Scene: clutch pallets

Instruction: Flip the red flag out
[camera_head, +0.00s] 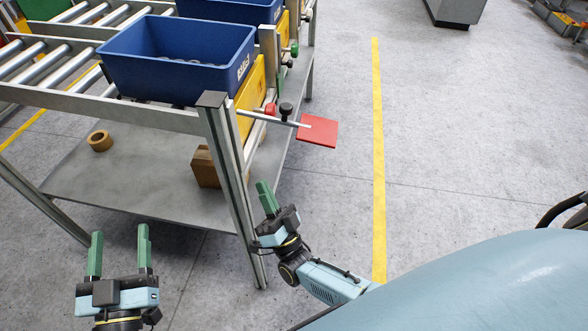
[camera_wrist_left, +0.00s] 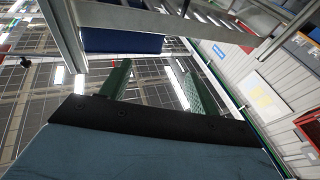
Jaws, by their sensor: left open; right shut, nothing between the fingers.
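The red flag (camera_head: 318,130) is a flat red plate on a thin pale rod (camera_head: 268,118). In the head view it sticks out to the right of the rack's front corner post, over the floor. My right gripper (camera_head: 265,190) is shut and empty, below and left of the flag, close beside the post and apart from the flag. My left gripper (camera_head: 119,238) is open and empty at the lower left, in front of the rack's lower shelf. Its green fingers also show in the left wrist view (camera_wrist_left: 157,85), with nothing between them.
A blue bin (camera_head: 180,60) stands on the roller rack, with a second blue bin (camera_head: 235,10) behind it. The corner post (camera_head: 226,170) rises beside my right gripper. A tape roll (camera_head: 99,140) and a brown box (camera_head: 205,167) lie on the lower shelf (camera_head: 140,185). Floor right of the flag is clear.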

